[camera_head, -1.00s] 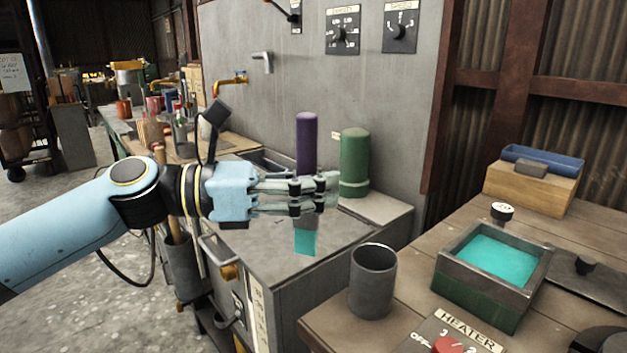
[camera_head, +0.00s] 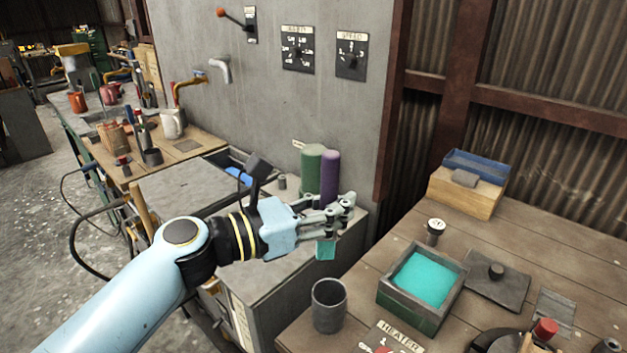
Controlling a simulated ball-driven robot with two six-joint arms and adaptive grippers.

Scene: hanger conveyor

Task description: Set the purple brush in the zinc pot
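My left gripper (camera_head: 335,215) is shut on the purple brush (camera_head: 330,178), in the middle of the head view. The thick purple handle rises above the fingers. The teal-coated tip hangs below them. The fingers hide the middle of the brush. The brush is about upright and appears to be in the air near the grey cabinet. The zinc pot (camera_head: 328,308), a plain grey cylinder with an open top, stands at the left edge of the wooden table, lower in the picture than the brush tip. My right gripper is not in view.
A square tray of teal liquid (camera_head: 383,295) stands right of the pot on the wooden table (camera_head: 520,245). A green cylinder (camera_head: 312,165) stands behind the gripper. A heater panel (camera_head: 395,338) is at the front. A wooden box with a blue tray (camera_head: 465,195) is at the back.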

